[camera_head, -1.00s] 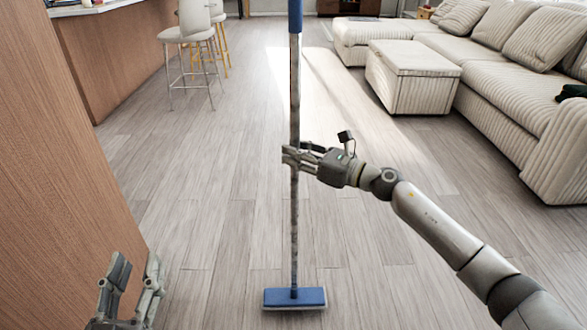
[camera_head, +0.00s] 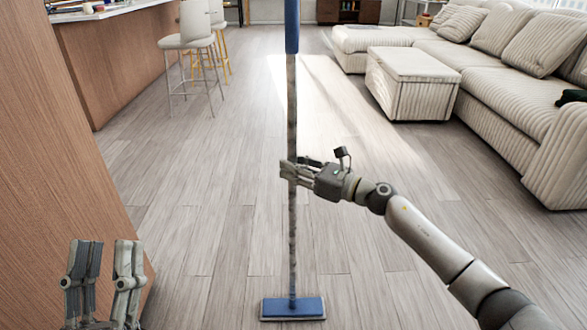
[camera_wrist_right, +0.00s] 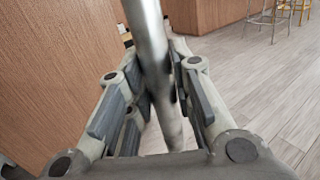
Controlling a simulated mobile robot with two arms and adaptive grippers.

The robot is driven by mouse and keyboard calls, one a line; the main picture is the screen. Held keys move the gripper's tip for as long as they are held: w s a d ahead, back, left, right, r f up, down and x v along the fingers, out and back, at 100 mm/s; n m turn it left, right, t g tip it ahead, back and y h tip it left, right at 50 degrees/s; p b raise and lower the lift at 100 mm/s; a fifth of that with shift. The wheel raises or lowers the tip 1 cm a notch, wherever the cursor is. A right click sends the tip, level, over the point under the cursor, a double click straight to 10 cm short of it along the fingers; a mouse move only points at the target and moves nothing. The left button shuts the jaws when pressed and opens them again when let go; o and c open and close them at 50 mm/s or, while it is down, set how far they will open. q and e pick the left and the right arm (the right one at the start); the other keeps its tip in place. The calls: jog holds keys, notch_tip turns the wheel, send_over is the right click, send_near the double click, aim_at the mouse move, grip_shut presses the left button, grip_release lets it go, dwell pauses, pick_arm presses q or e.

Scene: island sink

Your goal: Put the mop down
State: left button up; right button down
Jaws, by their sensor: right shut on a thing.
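The mop (camera_head: 292,230) stands upright in the head view, with a blue grip at the top, a grey pole and a flat blue head (camera_head: 293,308) low over the wood floor. I cannot tell for sure whether the head touches the floor. My right gripper (camera_head: 290,171) is shut on the mop's pole around its middle. In the right wrist view the pole (camera_wrist_right: 148,35) runs between the fingers of that gripper (camera_wrist_right: 155,95). My left gripper (camera_head: 102,262) is at the lower left of the head view, fingers apart and empty, away from the mop.
A wooden panel (camera_head: 55,200) stands close at left. A counter with stools (camera_head: 190,42) is further back left. A striped ottoman (camera_head: 412,80) and sofa (camera_head: 510,85) are at right. The floor (camera_head: 210,200) around the mop is clear.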

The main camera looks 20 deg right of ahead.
jog(key=shift+r, duration=0.15)
jog(key=c, duration=1.3)
grip_release()
pick_arm(q)
jog(key=shift+s+r, duration=0.25)
